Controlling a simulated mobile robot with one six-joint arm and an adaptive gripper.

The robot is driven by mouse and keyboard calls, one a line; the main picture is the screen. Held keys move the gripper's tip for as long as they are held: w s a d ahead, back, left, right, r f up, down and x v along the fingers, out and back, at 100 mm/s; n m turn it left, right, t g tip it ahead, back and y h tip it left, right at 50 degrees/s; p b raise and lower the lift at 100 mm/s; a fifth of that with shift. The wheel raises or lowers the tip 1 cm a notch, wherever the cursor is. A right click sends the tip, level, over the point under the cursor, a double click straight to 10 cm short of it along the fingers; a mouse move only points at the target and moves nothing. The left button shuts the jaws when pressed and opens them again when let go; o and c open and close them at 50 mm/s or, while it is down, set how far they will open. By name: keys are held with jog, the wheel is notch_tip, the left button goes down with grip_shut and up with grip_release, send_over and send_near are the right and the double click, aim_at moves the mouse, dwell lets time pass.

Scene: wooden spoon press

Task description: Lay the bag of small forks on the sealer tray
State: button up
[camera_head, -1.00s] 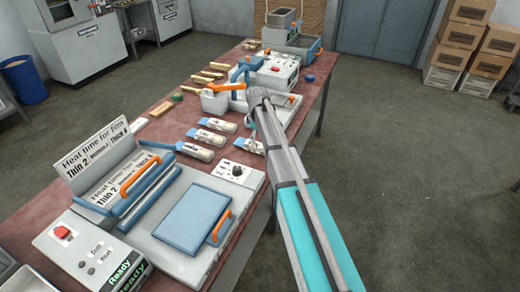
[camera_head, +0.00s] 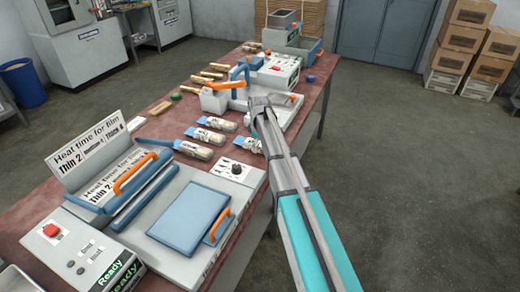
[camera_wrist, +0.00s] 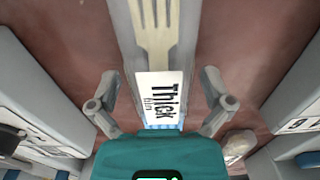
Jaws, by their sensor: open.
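A clear bag with a pale wooden fork and a white "Thick film" label (camera_wrist: 162,98) lies between my spread fingers in the wrist view. My gripper (camera_wrist: 155,100) is open, one finger on each side of the bag; I cannot tell its height above it. In the head view my gripper (camera_head: 258,128) is over the bench, partly hiding a bag (camera_head: 247,144). Other labelled bags (camera_head: 193,150) lie to its left. The sealer (camera_head: 128,180) stands nearer, with a flat blue tray (camera_head: 188,217) with an orange handle in front of its bar.
A heat-time sign (camera_head: 88,155) stands behind the sealer. A control box (camera_head: 80,252) with a green Ready display is at the near left. A machine with an orange lever (camera_head: 227,85) stands beyond my gripper. A dial box (camera_head: 236,172) sits beside the tray.

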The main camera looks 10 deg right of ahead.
aim_at(259, 144)
dwell(0.4)
jog(key=c, duration=0.9)
jog(key=shift+r, duration=0.2)
notch_tip(259, 144, up, 3)
jog(key=p, duration=0.3)
jog(key=shift+f, duration=0.1)
jog(key=s+r+p, duration=0.3)
jog(key=s, duration=0.1)
jog(key=s+r+p, duration=0.3)
jog(key=s, duration=0.2)
jog(key=s+r+p, duration=0.4)
jog(key=s, duration=0.1)
jog(key=shift+d, duration=0.35)
jog(key=shift+f, duration=0.1)
